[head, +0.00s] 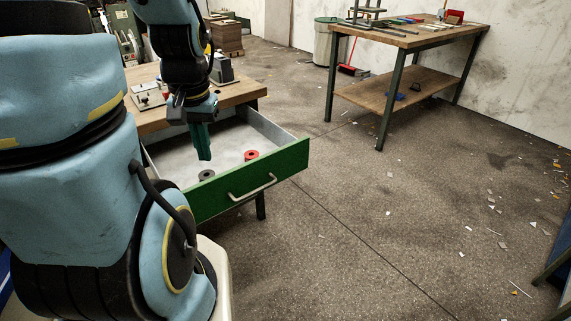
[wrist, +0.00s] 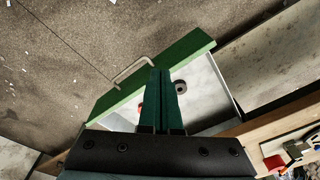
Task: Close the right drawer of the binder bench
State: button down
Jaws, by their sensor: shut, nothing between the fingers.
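The right drawer (head: 285,160) of the binder bench is pulled well out, with a green front and a silver bar handle (head: 253,187). It also shows in the wrist view (wrist: 195,43), with its handle (wrist: 133,68). A dark ring (head: 206,175) and a red ring (head: 251,155) lie in its grey tray. My gripper (head: 204,158) is shut and empty, pointing down above the open drawer, behind the front panel. In the wrist view the green fingers (wrist: 161,75) overlap the tray and hide part of the red ring. I cannot tell the exact height of the fingertips.
The binder bench top (head: 235,92) carries several small devices. A second wooden table (head: 410,42) stands at the back right, with a grey bin (head: 327,43) beside it. The floor in front of the drawer is open, with scattered scraps at right.

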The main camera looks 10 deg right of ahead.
jog(key=w+d+f+m+t+y+b, duration=0.2)
jog(key=d+f+m+t+b, duration=0.4)
jog(key=d+m, duration=0.75)
jog(key=w+d+f+m+t+y+b, duration=0.1)
jog(key=w+d+f+m+y+b, duration=0.15)
jog(key=d+f+m, duration=0.75)
jog(key=m+b, duration=0.1)
jog(key=m, duration=0.3)
send_near(281, 170)
jog(key=shift+h, duration=0.25)
jog(key=x, duration=0.5)
jog(key=shift+s+a+f, duration=0.15)
jog(key=shift+s+f, duration=0.1)
jog(key=shift+s, duration=0.15)
jog(key=shift+w+a+t, duration=0.25)
jog(key=shift+w+t, duration=0.05)
jog(key=shift+w, duration=0.35)
jog(key=shift+w, duration=0.1)
